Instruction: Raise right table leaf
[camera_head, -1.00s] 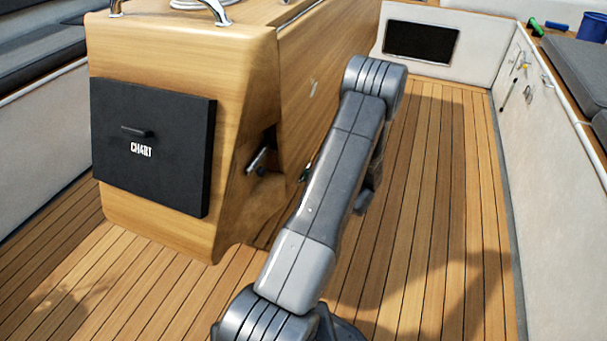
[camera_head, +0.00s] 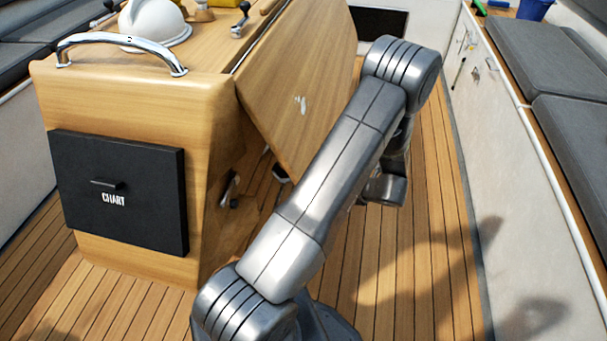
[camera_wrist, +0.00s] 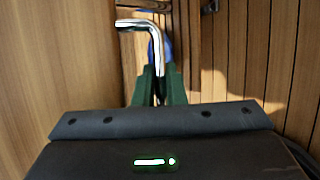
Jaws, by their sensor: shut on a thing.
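The right table leaf (camera_head: 310,70) is a wide wooden panel, hinged along the right of the table top. It slants down and outward, its lower part apart from the wooden pedestal (camera_head: 130,100). A small pale fitting (camera_head: 300,104) is on its outer face. In the wrist view, my gripper (camera_wrist: 160,88) has green fingers shut on a bent chrome handle (camera_wrist: 148,27) beside a wooden panel (camera_wrist: 55,60). In the head view my arm hides the handle and most of my gripper.
A black CHART box (camera_head: 120,190) is on the pedestal's front. A chrome rail (camera_head: 120,42) and a white dome (camera_head: 155,22) top the table. A small lever (camera_head: 230,188) sits low on its side. The cushioned bench (camera_head: 570,120) bounds the right; the deck (camera_head: 430,240) between is clear.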

